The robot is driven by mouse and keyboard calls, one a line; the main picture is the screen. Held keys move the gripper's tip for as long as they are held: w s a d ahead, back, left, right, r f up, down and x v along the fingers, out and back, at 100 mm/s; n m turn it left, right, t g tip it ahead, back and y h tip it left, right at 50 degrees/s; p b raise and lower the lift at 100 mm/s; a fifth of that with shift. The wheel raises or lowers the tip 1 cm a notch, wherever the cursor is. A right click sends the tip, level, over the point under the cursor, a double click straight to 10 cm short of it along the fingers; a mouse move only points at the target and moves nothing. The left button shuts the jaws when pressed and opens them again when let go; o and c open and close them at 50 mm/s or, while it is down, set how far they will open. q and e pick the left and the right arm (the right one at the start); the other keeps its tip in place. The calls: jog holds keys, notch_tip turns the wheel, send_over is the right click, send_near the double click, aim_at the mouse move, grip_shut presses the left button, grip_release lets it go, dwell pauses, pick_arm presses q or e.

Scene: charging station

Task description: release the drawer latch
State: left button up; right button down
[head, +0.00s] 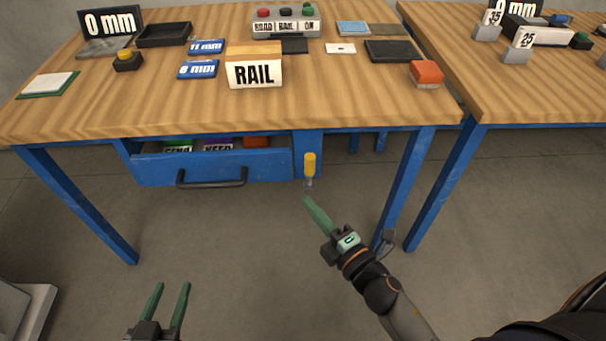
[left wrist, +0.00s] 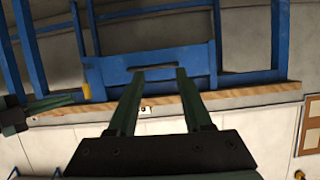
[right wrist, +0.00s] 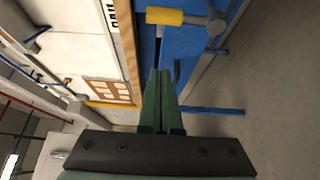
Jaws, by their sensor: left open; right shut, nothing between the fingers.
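The drawer latch (head: 310,163) has a yellow grip and a grey metal lower part. It stands upright on the blue panel right of the drawer. In the right wrist view the latch (right wrist: 165,16) lies at the top, just beyond my fingertips. My right gripper (head: 306,199) is shut and empty, close below the latch; touching or not cannot be told. The blue drawer (head: 270,165) with a black bar handle (head: 211,181) hangs under the table. My left gripper (head: 168,286) is open and empty, low in front of the drawer and apart from it.
Coloured labelled items (head: 218,144) show over the drawer front. The wooden tabletop (head: 130,85) holds a RAIL block (head: 254,73), trays and a button box (head: 286,25). Blue table legs (head: 405,190) stand to the right. The floor between the grippers is clear.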

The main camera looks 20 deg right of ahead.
aim_at(310, 172)
dwell(0.3)
pick_arm(q)
jog(key=shift+s+f+g, duration=0.35)
jog(key=shift+f+g, duration=0.05)
jog(key=shift+f, duration=0.35)
pick_arm(e)
jog(key=w+d, duration=0.1)
jog(key=w, duration=0.8)
jog(key=shift+w+d, duration=0.15)
jog(key=shift+d, duration=0.1)
